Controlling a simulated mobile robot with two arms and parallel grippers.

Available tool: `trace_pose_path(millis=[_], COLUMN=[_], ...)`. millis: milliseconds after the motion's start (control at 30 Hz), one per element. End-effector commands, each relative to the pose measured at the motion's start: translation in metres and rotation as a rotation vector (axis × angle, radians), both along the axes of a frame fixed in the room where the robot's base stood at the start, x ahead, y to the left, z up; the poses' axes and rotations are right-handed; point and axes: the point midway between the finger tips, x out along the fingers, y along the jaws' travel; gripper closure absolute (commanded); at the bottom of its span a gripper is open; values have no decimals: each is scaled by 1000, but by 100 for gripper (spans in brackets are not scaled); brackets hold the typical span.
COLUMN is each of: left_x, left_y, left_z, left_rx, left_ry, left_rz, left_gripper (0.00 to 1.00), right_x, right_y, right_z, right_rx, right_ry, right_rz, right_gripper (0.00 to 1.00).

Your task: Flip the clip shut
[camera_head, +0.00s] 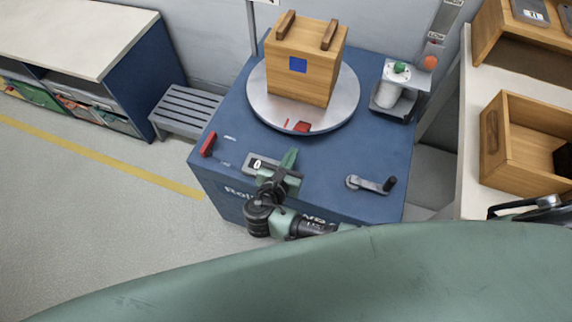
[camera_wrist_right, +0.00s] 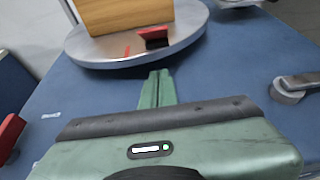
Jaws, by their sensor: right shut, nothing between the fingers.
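A small red clip (camera_head: 303,127) sits at the front rim of the round grey turntable (camera_head: 345,114). It also shows in the right wrist view (camera_wrist_right: 153,38), where it stands raised with a dark underside; I cannot tell its exact angle. A thin red mark lies on the disc just left of it. My right gripper (camera_head: 292,152) is shut and empty, in front of the turntable and apart from the clip. My left gripper is not in view.
A wooden box (camera_head: 305,65) with two handles and a blue square stands on the turntable. The blue cabinet top (camera_head: 240,115) also carries a red lever (camera_head: 208,145), a grey crank (camera_head: 371,184) and a spool holder (camera_head: 395,92). The top between gripper and crank is clear.

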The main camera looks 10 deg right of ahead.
Motion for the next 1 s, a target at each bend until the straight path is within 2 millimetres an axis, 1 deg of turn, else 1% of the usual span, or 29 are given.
trace_pose_path(millis=[33, 67, 133, 233, 433, 800, 933, 1000], left_x=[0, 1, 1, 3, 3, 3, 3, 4], left_y=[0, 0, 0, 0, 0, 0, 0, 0], left_z=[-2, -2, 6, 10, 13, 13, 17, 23], left_rx=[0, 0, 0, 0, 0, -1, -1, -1], left_ry=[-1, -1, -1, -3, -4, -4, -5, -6], left_rz=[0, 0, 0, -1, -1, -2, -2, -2], left_gripper=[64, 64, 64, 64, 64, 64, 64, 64], right_x=[9, 14, 20, 26, 31, 32, 35, 40], right_y=[-6, -9, -13, -17, -21, -22, -21, -21], right_z=[-4, -6, 7, 18, 26, 27, 30, 33], right_rx=[-4, -3, 1, 1, 1, 1, 8, 18], right_ry=[-2, -2, -3, -2, 1, 2, 12, 24], right_rz=[-2, -2, -1, 0, 0, 0, 0, 0], right_gripper=[100, 100, 100, 100, 100, 100, 100, 100])
